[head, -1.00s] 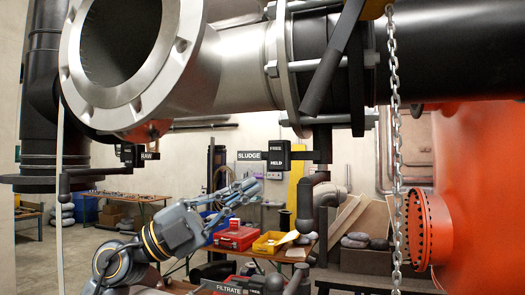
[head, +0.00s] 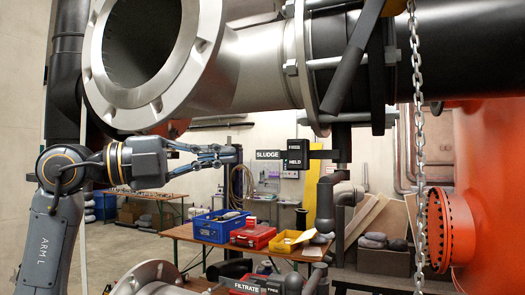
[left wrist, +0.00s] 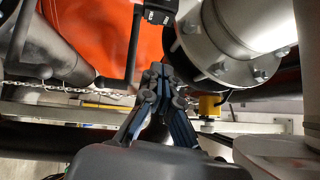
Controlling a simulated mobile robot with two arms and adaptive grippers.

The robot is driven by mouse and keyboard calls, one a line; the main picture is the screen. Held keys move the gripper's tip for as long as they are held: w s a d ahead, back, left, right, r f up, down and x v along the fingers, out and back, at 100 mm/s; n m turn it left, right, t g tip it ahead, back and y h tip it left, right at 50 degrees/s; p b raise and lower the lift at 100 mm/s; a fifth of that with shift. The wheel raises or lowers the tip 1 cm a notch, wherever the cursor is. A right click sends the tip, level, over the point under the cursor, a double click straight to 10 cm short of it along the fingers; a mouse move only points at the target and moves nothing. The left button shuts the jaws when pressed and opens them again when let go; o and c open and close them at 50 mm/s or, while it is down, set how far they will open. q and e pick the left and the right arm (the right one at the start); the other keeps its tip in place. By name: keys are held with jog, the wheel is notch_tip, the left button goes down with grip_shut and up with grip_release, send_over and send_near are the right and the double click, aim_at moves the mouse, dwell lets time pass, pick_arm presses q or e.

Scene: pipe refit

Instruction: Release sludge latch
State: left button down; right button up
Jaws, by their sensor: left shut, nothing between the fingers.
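The sludge latch (head: 297,155) is a black box marked FREE and HELD, beside a SLUDGE sign (head: 268,155), below the big pipe in the head view. A black arm runs right from it to a dark upright. My left gripper (head: 234,155) points right towards it, left of the sign, its fingers together and empty. A gap shows between fingertips and box in the picture. In the left wrist view the shut fingers (left wrist: 158,76) point up at a black box (left wrist: 158,10) with a dark bar; I cannot tell surely that it is this latch. My right gripper is out of view.
A large flanged pipe (head: 245,70) runs above my left gripper. A black lever (head: 352,58) and a hanging chain (head: 418,150) are to the right, before an orange vessel (head: 485,190). A workbench (head: 195,235) with boxes stands behind. A FILTRATE sign is low.

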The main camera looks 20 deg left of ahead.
pick_arm(q)
jog(key=p, duration=0.5)
send_near(300, 147)
jog(key=d, duration=0.4)
jog(key=w+p, duration=0.1)
jog(key=w, duration=0.3)
jog(key=shift+d+r+p, duration=0.1)
jog(key=shift+r+p, duration=0.05)
jog(key=shift+p, duration=0.15)
